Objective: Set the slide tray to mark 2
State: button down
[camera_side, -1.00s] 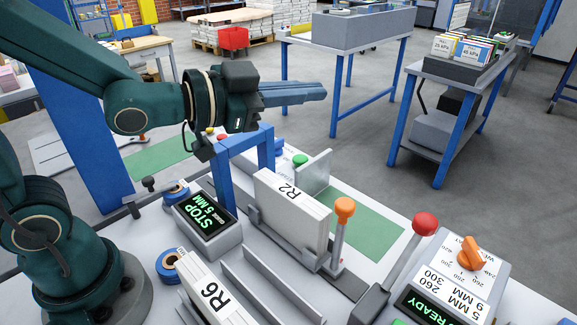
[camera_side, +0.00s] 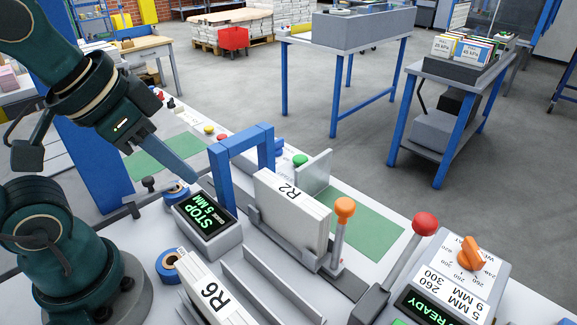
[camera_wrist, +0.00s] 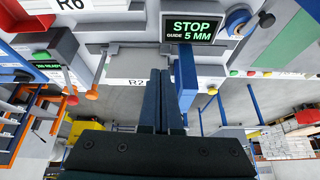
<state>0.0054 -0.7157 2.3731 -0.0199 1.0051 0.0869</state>
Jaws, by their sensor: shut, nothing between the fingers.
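My gripper (camera_side: 192,178) is shut and empty, its blue-grey fingers tilted down just left of the blue arch (camera_side: 216,180). It also shows at the bottom of the wrist view (camera_wrist: 164,85). A grey holder (camera_side: 262,222) carries an upright white stack (camera_side: 290,207) marked R2, beside the arch. I cannot tell which part is the slide tray, and no mark 2 is readable. A display (camera_side: 207,218) reads STOP, 5 MM; in the wrist view it reads STOP GUIDE 5 MM (camera_wrist: 191,31).
An R6 stack (camera_side: 208,290) stands at the front. An orange-knobbed lever (camera_side: 344,208) and a red-knobbed lever (camera_side: 424,224) rise at the right, near a control box (camera_side: 468,275). Blue rolls (camera_side: 168,265) lie at the left. Green mats (camera_side: 370,225) are bare.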

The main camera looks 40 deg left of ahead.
jog(key=w+d+r+m+h, duration=0.1)
jog(key=w+d+r+m, duration=0.3)
jog(key=r, duration=0.3)
jog(key=w+d+r+m+h, duration=0.1)
jog(key=w+d+r+m, duration=0.15)
jog(key=w+r, duration=0.3)
jog(key=w+d+m+g+h, duration=0.1)
jog(key=w+d+m+g, duration=0.1)
jog(key=w+d+m, duration=0.3)
jog(key=d+f+g, duration=0.2)
jog(key=d+f, duration=0.4)
jog(key=d, duration=0.1)
notch_tip(320, 180, down, 9)
jog(key=shift+w+a, duration=0.15)
jog(key=shift+a, duration=0.1)
jog(key=shift+f, duration=0.1)
dwell(0.5)
